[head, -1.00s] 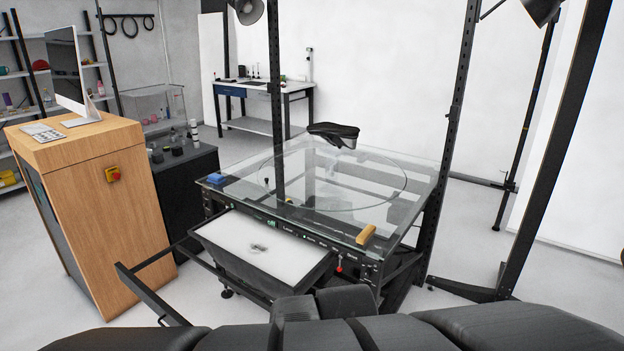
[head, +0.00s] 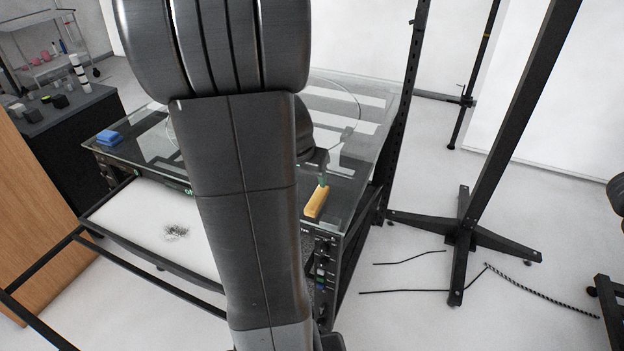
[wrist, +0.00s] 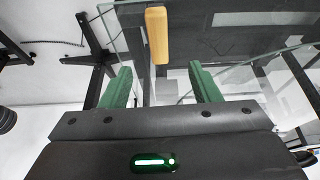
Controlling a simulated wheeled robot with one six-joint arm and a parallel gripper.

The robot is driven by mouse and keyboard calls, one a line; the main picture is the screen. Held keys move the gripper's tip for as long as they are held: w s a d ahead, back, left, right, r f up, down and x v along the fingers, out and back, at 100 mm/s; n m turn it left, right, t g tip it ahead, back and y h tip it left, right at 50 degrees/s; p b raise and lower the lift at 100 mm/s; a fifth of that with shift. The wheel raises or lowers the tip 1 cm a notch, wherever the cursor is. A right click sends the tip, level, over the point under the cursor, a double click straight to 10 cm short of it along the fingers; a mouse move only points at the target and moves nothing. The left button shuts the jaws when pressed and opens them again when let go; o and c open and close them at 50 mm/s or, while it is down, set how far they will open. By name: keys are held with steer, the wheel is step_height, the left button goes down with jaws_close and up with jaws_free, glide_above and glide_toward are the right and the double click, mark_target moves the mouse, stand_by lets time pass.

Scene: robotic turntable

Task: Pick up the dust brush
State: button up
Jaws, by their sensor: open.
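The dust brush, seen as a yellow-tan wooden block (head: 316,202), lies on the glass top near its front right corner. It also shows in the wrist view (wrist: 157,35), top centre, beyond and roughly between my fingers. My gripper (wrist: 162,85) has two green fingers spread apart with nothing between them. In the head view my gripper is mostly hidden behind my arm; one green finger shows just above the far end of the block. I cannot tell whether it touches. No bristles are visible.
The glass-topped turntable (head: 365,95) bears a blue block (head: 108,137) at its left. A white-bottomed drawer (head: 135,215) with a dark fuzzy patch juts out in front. A black upright (head: 398,110) rises by the right edge. A stand foot (head: 462,235) and cables lie on the floor at right.

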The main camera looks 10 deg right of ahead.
mark_target(317, 198)
steer(key=x, duration=0.7)
steer(key=shift+w+d+f, duration=0.2)
steer(key=shift+w+f, duration=0.05)
steer(key=shift+f, duration=0.05)
steer(key=shift+b+x, duration=0.5)
steer(key=shift+x, duration=2.5)
steer(key=shift+d+f+b, duration=0.15)
steer(key=shift+f+b, duration=0.05)
steer(key=shift+b, duration=0.25)
steer(key=c, duration=1.2)
steer(key=shift+o, duration=0.2)
steer(key=shift+r, duration=0.15)
